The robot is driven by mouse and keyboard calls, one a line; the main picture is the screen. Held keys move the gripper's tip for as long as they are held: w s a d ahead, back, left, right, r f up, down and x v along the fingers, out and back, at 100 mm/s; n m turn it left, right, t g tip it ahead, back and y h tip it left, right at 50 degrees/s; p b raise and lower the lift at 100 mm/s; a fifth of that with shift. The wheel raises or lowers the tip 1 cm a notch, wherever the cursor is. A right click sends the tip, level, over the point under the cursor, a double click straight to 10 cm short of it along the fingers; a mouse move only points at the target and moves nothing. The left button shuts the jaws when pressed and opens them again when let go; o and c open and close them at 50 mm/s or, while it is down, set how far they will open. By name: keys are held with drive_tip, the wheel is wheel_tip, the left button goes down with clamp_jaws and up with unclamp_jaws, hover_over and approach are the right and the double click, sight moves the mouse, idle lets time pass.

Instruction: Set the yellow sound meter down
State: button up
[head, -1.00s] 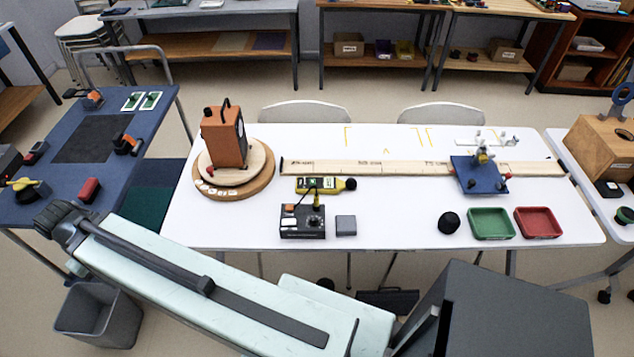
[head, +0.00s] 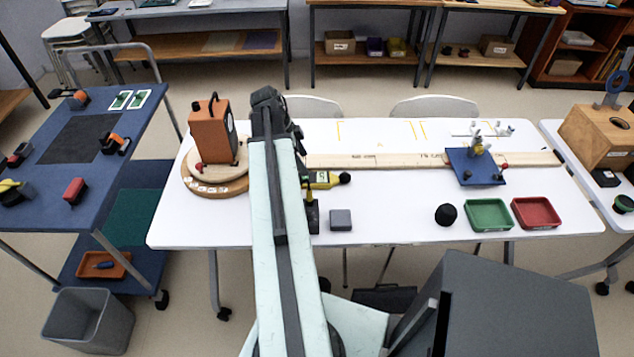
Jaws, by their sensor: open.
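The yellow sound meter (head: 322,180), with a black ball at its right end, lies on the white table (head: 390,225), just in front of the long wooden rule (head: 375,161). Its left end is hidden behind my arm. The dark end of my arm, with my gripper (head: 272,112), is to the left of the meter and farther back, apart from it. My gripper is open; its fingertips are not clearly seen, and I see nothing held in it.
An orange speaker box (head: 211,132) stands on a round wooden turntable (head: 218,186) left of my arm. A black device (head: 312,217) is mostly hidden by my arm.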

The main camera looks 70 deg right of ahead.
sight(315, 177)
drive_tip(key=shift+s+d+m, duration=0.4)
drive_tip(key=shift+s, duration=0.4)
drive_tip(key=b+x, duration=0.7)
drive_tip(key=x, duration=0.1)
drive_tip(key=shift+w+a+f+b, duration=0.2)
drive_tip(key=shift+w+a+b, duration=0.15)
drive_tip(key=shift+a+b, duration=0.05)
drive_tip(key=shift+r, duration=0.15)
drive_tip(key=shift+c, duration=0.3)
clamp_jaws()
wheel_tip(315, 177, up, 10)
drive_tip(key=p, duration=1)
